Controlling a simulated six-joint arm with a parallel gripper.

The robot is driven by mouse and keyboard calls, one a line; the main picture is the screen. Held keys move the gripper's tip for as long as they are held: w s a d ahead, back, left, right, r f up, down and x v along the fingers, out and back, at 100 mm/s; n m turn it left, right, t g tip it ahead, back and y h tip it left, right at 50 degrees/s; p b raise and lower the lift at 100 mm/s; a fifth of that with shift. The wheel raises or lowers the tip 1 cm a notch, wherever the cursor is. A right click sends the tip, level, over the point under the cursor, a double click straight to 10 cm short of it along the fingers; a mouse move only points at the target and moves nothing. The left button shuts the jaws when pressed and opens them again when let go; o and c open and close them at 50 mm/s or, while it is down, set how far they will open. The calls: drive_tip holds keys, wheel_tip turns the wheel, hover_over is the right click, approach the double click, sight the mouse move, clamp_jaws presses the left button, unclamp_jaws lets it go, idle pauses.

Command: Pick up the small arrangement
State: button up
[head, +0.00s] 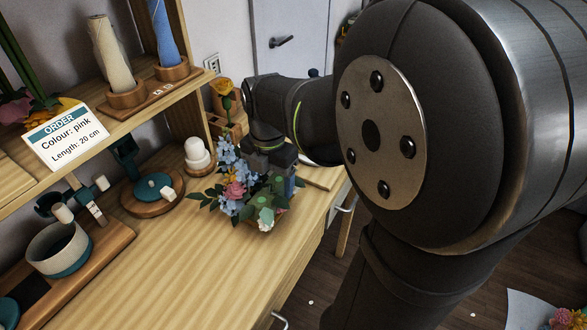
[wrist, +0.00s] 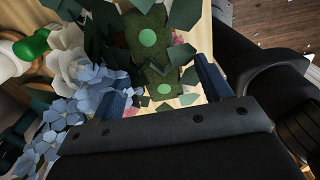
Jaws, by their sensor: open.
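The small arrangement (head: 235,189) sits near the right front edge of the wooden workbench, with blue flowers, a pink rose, a white bloom and dark green leaves. My gripper (head: 272,172) is right over it and pointing down, partly hiding it. In the wrist view, my gripper (wrist: 163,86) is open, with dark blue fingers set apart. A green mossy block (wrist: 149,45) with light green dots shows ahead between the fingers. Blue petals and leaves crowd around the left finger. Whether either finger touches the block, I cannot tell.
The bench (head: 185,265) is clear in front. A white domed object (head: 197,155), a teal turntable (head: 153,190) and a pot (head: 58,250) stand to the left. An order card (head: 66,135) and thread spools (head: 112,58) are on the shelf above.

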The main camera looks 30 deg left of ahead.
sight(271, 189)
drive_tip(key=f, duration=0.5)
drive_tip(key=shift+a+f, duration=0.1)
drive_tip(key=shift+a, duration=0.1)
clamp_jaws()
